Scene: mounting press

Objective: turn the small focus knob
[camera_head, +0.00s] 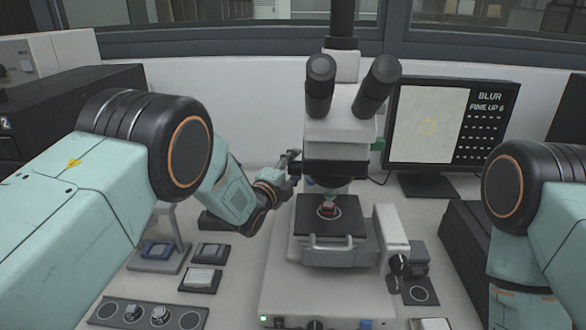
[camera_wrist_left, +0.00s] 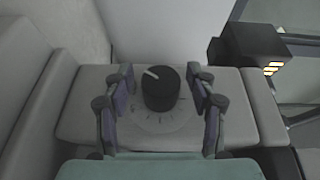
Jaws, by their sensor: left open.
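In the left wrist view a small black round knob (camera_wrist_left: 161,88) with a white pointer line stands on a grey block with dial marks around it. The pointer leans to the upper left. My left gripper (camera_wrist_left: 163,92) is open, its two purple-padded fingers on either side of the knob with a gap on each side. In the head view my left gripper (camera_head: 287,172) is at the left side of the microscope (camera_head: 338,130); this knob cannot be made out there. The monitor (camera_head: 445,122) reads "BLUR" and what looks like "FINE UP 6". My right gripper is not in view.
A dark stage (camera_head: 329,216) with a small reddish sample lies under the microscope. Another black knob (camera_head: 398,265) is on the base's right side. Small trays (camera_head: 201,279) and a knob panel (camera_head: 148,313) lie at the lower left. A dark box (camera_wrist_left: 250,52) stands behind at right.

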